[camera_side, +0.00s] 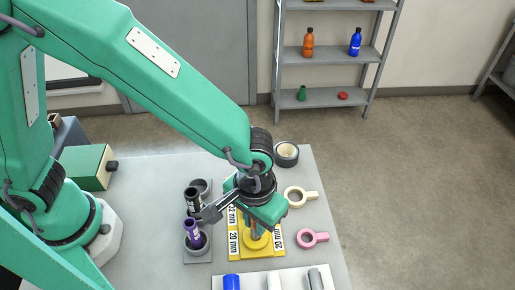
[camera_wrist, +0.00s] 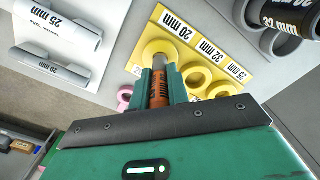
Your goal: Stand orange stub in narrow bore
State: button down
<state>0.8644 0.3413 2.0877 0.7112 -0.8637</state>
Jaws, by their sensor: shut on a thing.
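My gripper (camera_wrist: 160,88) is shut on the orange stub (camera_wrist: 158,93), which has dark lettering and a greyish end. The yellow block (camera_wrist: 220,42) carries round yellow collars and labels reading 20 mm, 32 mm and 25 mm. The stub's far end is at the collar beside the 20 mm label (camera_wrist: 158,47); I cannot tell whether it is inside the bore or just above it.
A grey holder (camera_side: 198,257) with a purple pipe (camera_side: 191,228) and a black pipe (camera_side: 193,198) stands close left. A cream ring (camera_side: 299,197), a pink ring (camera_side: 312,238) and a tape roll (camera_side: 286,154) lie right. Blue (camera_side: 232,282), white and grey pipes lie in front.

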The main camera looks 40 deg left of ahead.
jog(key=shift+f, duration=1.1)
dwell(0.5)
jog(key=c, duration=1.3)
grip_release()
jog(key=shift+r, duration=3.9)
jog(key=shift+w+a+r, duration=0.2)
jog(key=shift+a+r, duration=0.05)
jog(key=shift+a, duration=0.05)
jog(key=s+a+r+t, duration=0.1)
jog(key=a+r, duration=0.3)
jog(key=a, duration=0.5)
jog(key=s+a+r+t, duration=0.1)
jog(key=a+r, duration=0.3)
jog(key=a, duration=0.6)
jog(key=s+a+r+t, duration=0.1)
jog(key=a+r+t, duration=0.2)
jog(key=a, duration=0.6)
jog(key=shift+a+r+t, duration=0.3)
jog(key=shift+a+r, duration=0.05)
jog(key=shift+r, duration=0.5)
